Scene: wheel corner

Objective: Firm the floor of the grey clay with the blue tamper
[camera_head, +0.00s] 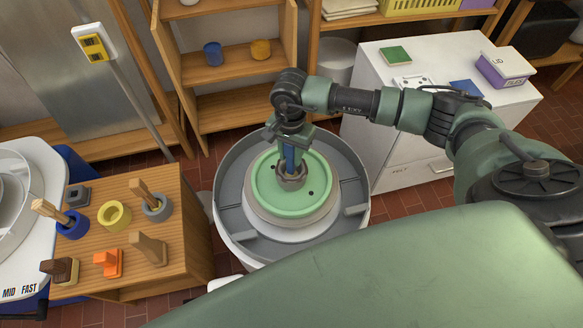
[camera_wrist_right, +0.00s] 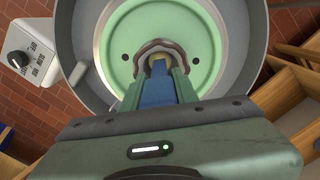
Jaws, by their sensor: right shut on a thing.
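The grey clay (camera_head: 292,184) is a low, open ring with an uneven rim at the middle of the green wheel disc (camera_head: 262,182). My right gripper (camera_head: 289,146) is above the clay, shut on the upright blue tamper (camera_head: 290,158). The tamper's lower end is down inside the clay's opening; whether it touches the floor is hidden. In the right wrist view, the green fingers flank the blue tamper (camera_wrist_right: 158,92), and the clay (camera_wrist_right: 145,52) curves around its far end. My left gripper is not in view.
A grey splash pan (camera_head: 232,222) surrounds the disc. A wooden stand (camera_head: 180,228) at left holds several tools and rings, including a yellow ring (camera_head: 114,215). A white cabinet (camera_head: 400,150) stands behind right, with a purple tub (camera_head: 505,70). Wooden shelves (camera_head: 225,75) stand behind.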

